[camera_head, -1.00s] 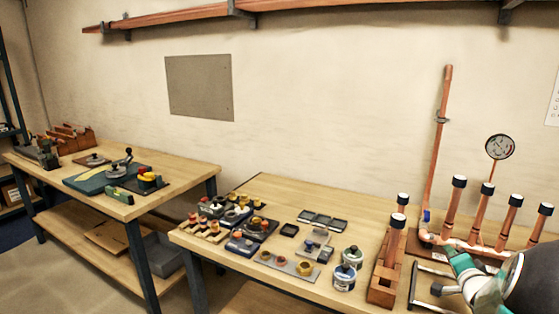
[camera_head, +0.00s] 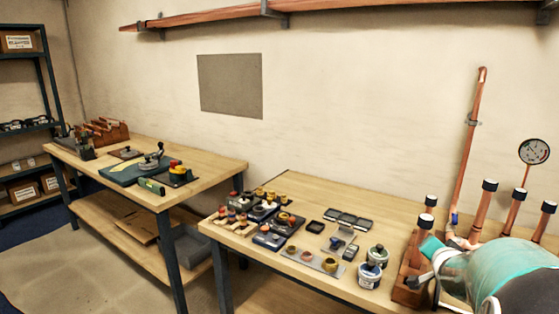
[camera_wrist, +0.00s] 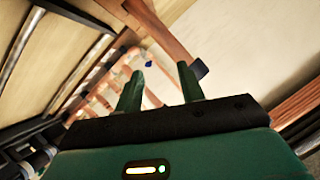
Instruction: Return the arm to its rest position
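My gripper (camera_wrist: 160,72) shows in the wrist view with its two green fingers apart and nothing held between them. In the head view my teal and grey arm fills the lower right corner, in front of the right bench and part of the copper manifold (camera_head: 483,212). The gripper's fingers cannot be made out clearly there. In the wrist view, copper pipes (camera_wrist: 103,72) and a dark-capped copper piece (camera_wrist: 165,35) lie beyond the fingers, tilted in the picture.
The right workbench (camera_head: 290,190) holds fittings, two round tins (camera_head: 371,268) and a wooden pipe rack (camera_head: 412,255) beside my arm. A pressure gauge (camera_head: 534,152) stands at the right. The left workbench (camera_head: 215,165) carries tools. A shelf (camera_head: 215,14) runs along the wall.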

